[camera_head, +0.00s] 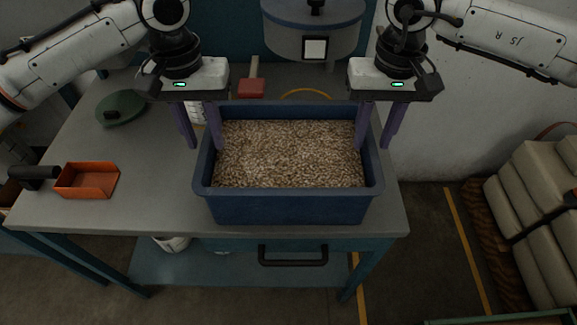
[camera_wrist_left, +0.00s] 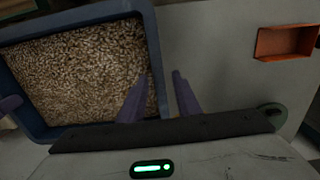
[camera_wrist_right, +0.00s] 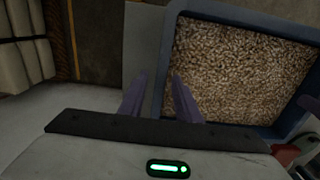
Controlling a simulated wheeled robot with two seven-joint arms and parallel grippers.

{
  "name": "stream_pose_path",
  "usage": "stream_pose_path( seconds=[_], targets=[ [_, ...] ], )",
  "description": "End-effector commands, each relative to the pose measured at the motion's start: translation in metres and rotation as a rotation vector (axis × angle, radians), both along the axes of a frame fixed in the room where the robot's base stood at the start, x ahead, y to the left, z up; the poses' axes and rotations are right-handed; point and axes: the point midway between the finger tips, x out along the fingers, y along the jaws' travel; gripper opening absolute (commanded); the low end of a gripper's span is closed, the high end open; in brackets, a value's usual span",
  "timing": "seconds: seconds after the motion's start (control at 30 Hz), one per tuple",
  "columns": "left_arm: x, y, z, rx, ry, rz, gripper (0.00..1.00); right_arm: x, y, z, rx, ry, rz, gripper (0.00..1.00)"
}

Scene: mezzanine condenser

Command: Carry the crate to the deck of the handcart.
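The blue crate (camera_head: 290,206), filled with pale pellets or grain, sits upright on the grey workbench near its front right edge. My left gripper (camera_head: 204,148) points down at the crate's left wall, one finger inside and one outside. In the left wrist view the fingers (camera_wrist_left: 159,74) are spread, with a gap beside the wall. My right gripper (camera_head: 374,148) straddles the right wall the same way, its fingers (camera_wrist_right: 158,75) also apart in the right wrist view. The handcart cannot be clearly made out; a green edge (camera_head: 500,319) shows at the bottom right, its nature unclear.
An orange tray (camera_head: 88,181), a green round object (camera_head: 121,109) and a red-ended tool (camera_head: 251,88) lie on the workbench (camera_head: 150,195). A grey-blue drum (camera_head: 314,40) stands behind the crate.

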Motion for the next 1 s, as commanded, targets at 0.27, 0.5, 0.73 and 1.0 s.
stream_pose_path(
  seconds=[0.27, 0.5, 0.73, 1.0],
  targets=[
    [0.0000, 0.0000, 0.0003, 0.000, 0.000, 0.000, 0.00, 0.0002, 0.0000, 0.0005, 0.000, 0.000, 0.000, 0.00],
    [0.0000, 0.0001, 0.0005, 0.000, 0.000, 0.001, 0.00, 0.0003, 0.0000, 0.0008, 0.000, -0.001, 0.000, 0.00],
    [0.0001, 0.0002, 0.0007, 0.001, 0.000, 0.001, 0.00, 0.0003, 0.0000, 0.0010, 0.000, -0.001, 0.000, 0.00],
    [0.0001, 0.0003, 0.0008, 0.001, 0.000, 0.001, 0.00, 0.0005, -0.0001, 0.0012, 0.000, -0.001, 0.000, 0.00]
  ],
)
